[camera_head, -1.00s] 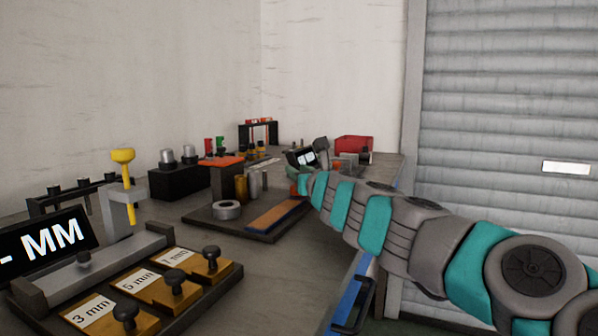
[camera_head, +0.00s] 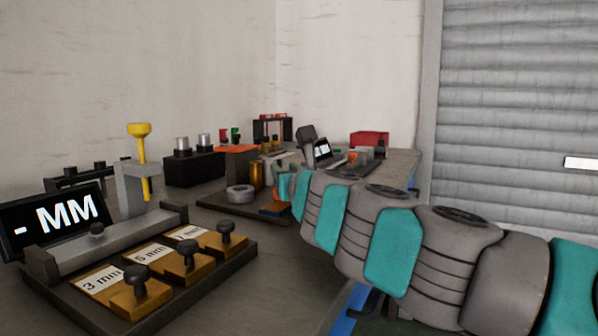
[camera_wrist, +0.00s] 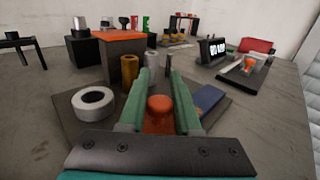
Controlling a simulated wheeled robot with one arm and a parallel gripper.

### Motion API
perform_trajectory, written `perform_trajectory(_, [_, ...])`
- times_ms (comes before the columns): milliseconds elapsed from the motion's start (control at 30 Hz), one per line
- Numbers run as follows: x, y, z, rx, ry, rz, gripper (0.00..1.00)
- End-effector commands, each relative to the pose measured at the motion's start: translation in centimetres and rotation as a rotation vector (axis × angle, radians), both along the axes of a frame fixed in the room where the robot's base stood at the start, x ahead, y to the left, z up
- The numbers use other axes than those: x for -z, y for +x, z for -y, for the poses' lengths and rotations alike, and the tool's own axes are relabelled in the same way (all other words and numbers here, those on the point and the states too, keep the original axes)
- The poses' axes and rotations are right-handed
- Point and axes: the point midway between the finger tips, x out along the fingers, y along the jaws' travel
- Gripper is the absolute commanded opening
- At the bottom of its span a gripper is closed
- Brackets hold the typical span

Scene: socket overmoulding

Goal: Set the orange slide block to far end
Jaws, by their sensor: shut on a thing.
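The orange slide block (camera_wrist: 158,125), with a round orange knob on top, shows between the two green fingers of my gripper (camera_wrist: 158,98) in the wrist view. The gripper is shut on it, with a finger on each side of the knob. The block is low over a dark base plate (camera_wrist: 68,118). Its underside and any track below are hidden by the fingers and the wrist. In the head view my gripper (camera_head: 284,186) is small and partly hidden by my arm, and the block cannot be made out clearly.
On the plate stand a grey ring (camera_wrist: 94,101), a brass cylinder (camera_wrist: 129,70), a silver cylinder (camera_wrist: 151,63) and an orange-topped block (camera_wrist: 108,44). A blue strip (camera_wrist: 209,97) lies right of the fingers. A small display (camera_wrist: 213,51) and red bin (camera_wrist: 257,45) stand beyond.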

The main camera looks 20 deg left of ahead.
Motion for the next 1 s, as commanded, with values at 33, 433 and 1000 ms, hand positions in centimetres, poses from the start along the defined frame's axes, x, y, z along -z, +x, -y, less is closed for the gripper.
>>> perform_trajectory(33, [0.0, -0.9, -0.1, -0.004, -0.001, 0.002, 0.0])
perform_trajectory(433, [-0.1, -2.6, -0.2, -0.002, 0.001, 0.001, 0.0])
perform_trajectory(1000, [0.0, -2.5, -0.2, -0.002, -0.001, 0.001, 0.61])
